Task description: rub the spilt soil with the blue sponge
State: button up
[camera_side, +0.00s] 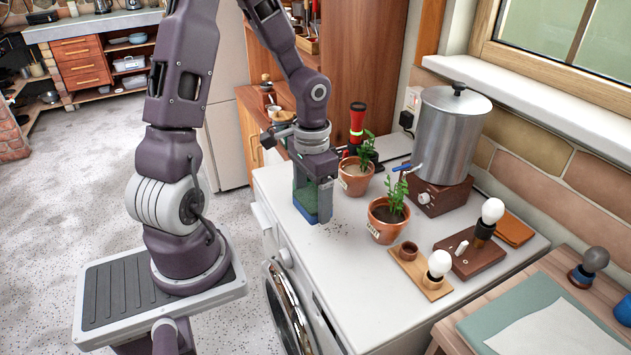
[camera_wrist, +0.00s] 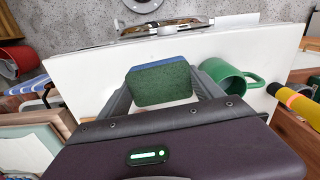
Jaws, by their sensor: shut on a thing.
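The blue sponge (camera_side: 325,203) has a green face and stands upright between the fingers of my gripper (camera_side: 312,193). In the wrist view the sponge (camera_wrist: 163,84) shows its green face with a blue edge, with a finger on each side. My gripper is shut on it, low over the white top near its front left edge. I cannot tell whether the sponge touches the surface. The spilt soil (camera_side: 337,229) shows as small dark specks on the white top beside the sponge; I cannot make out soil in the wrist view.
Two potted plants, one (camera_side: 355,178) behind and one (camera_side: 388,216) to the right, stand close to my gripper. A metal pot (camera_side: 450,133) and lamp bases (camera_side: 470,252) are farther right. A green mug (camera_wrist: 228,76) sits beside the sponge in the wrist view.

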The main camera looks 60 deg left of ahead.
send_over(312, 237)
jog(key=shift+f, duration=3.25)
jog(key=shift+f, duration=0.95)
jog(key=shift+w, duration=5.45)
jog(key=shift+s+f, duration=0.1)
jog(key=shift+s, duration=5.35)
